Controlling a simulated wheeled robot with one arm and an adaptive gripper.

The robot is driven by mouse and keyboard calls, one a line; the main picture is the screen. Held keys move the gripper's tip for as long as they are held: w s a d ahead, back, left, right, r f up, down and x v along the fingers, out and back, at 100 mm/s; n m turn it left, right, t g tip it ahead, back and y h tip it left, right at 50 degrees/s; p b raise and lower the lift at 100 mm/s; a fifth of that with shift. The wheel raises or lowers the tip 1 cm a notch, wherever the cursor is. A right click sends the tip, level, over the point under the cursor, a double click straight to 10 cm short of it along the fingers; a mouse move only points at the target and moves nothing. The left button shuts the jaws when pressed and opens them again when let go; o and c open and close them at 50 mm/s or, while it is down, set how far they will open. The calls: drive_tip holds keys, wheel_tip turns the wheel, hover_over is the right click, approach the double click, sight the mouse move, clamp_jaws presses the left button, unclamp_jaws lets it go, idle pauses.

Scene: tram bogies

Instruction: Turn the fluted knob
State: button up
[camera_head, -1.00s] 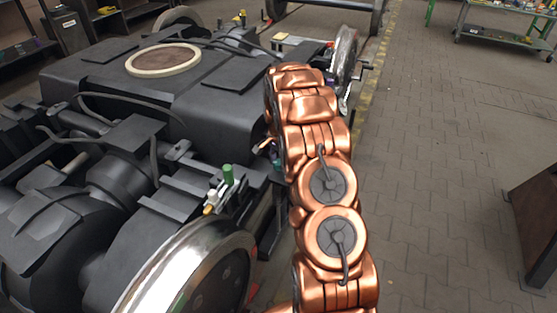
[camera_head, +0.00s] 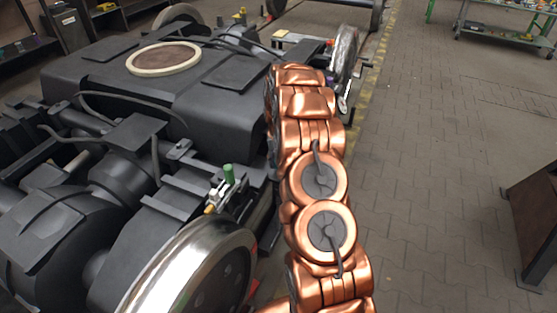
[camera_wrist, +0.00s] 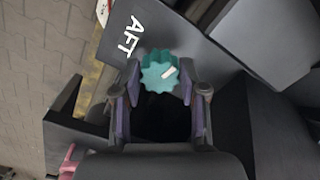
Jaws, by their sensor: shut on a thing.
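The fluted knob (camera_wrist: 160,72) is teal with a scalloped rim and a short white mark on its face. It shows in the wrist view at the upper middle, below a dark panel (camera_wrist: 190,28) lettered "AFT". My gripper (camera_wrist: 160,85) is around the knob, one finger on its left and one on its right, and is shut on it. The white mark slants up to the right. In the head view my copper arm stretches away along the bogie, and it hides the knob and my gripper.
A dark bogie (camera_head: 205,95) with a shiny wheel (camera_head: 190,265) stands left of my arm. Open paved floor (camera_head: 440,150) lies to the right. A brown panel (camera_head: 535,220) stands at the right edge and a wheeled cart (camera_head: 505,30) at the back right.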

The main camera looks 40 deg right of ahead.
drive_tip(key=n, duration=0.5)
drive_tip(key=shift+r+n, duration=0.1)
drive_tip(key=shift+n, duration=0.2)
drive_tip(key=n, duration=0.9)
drive_tip(key=shift+w, duration=0.1)
drive_tip(key=n, duration=0.4)
drive_tip(key=shift+n+b, duration=0.35)
drive_tip(key=shift+n, duration=0.05)
drive_tip(key=o, duration=1.1)
drive_tip(key=shift+o, duration=0.2)
